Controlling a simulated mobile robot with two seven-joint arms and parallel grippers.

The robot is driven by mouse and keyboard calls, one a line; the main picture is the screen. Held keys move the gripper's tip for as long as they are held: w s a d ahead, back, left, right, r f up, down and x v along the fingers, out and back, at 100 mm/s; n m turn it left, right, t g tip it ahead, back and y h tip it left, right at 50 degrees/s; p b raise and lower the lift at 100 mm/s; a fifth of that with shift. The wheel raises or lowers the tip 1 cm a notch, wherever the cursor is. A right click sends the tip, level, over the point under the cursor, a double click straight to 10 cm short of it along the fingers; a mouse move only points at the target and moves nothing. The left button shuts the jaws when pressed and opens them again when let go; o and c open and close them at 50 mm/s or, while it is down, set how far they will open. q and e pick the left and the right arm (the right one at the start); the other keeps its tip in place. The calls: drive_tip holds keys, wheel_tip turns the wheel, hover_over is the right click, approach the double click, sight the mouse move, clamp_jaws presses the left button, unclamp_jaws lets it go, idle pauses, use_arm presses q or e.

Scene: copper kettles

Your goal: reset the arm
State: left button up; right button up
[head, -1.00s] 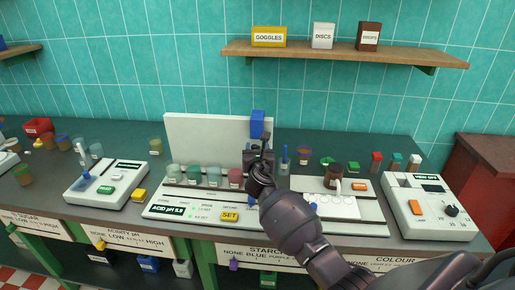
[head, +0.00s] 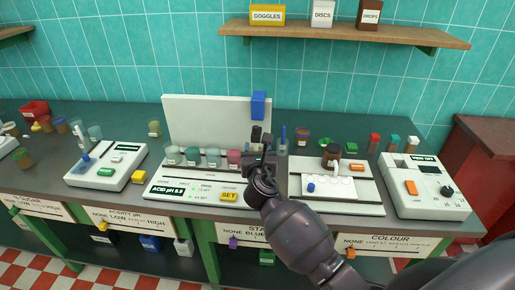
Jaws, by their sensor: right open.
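My right arm comes in from the lower right, and its dark gripper (head: 262,144) is open. It stands over the bench in front of the white upright board (head: 205,118), just right of a row of small coloured cups (head: 213,157). I see nothing held between its fingers. The gripper and wrist hide part of the board's lower right and the right end of the ACID pH panel (head: 178,190). My left gripper is not in view.
A white tray (head: 360,207) with a dark brown cup (head: 331,153) stands right of my wrist. White meters stand at left (head: 90,180) and right (head: 437,208). A blue block (head: 258,105) tops the board's right edge. A shelf (head: 340,35) hangs above.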

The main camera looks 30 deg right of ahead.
idle(0.3)
drive_tip(key=s+a+f+m+y, duration=0.1)
drive_tip(key=s+a+m+y, duration=0.15)
drive_tip(key=m, duration=0.65)
drive_tip(key=s+a+f+m+y, duration=0.1)
drive_tip(key=a+f+m+y, duration=0.15)
drive_tip(key=m, duration=0.65)
drive_tip(key=s+f+m+g, duration=0.1)
drive_tip(key=s+f+m, duration=0.3)
drive_tip(key=s, duration=0.5)
drive_tip(key=s+d+f+m+g+y, duration=0.1)
drive_tip(key=s+f+m+g, duration=0.1)
drive_tip(key=s+f+m, duration=0.2)
drive_tip(key=s+d+f+m+g+y, duration=0.1)
drive_tip(key=s+f+m, duration=0.3)
drive_tip(key=s+f, duration=0.4)
drive_tip(key=s, duration=0.5)
drive_tip(key=shift+s+d+f+g, duration=0.25)
drive_tip(key=shift+s+g, duration=0.05)
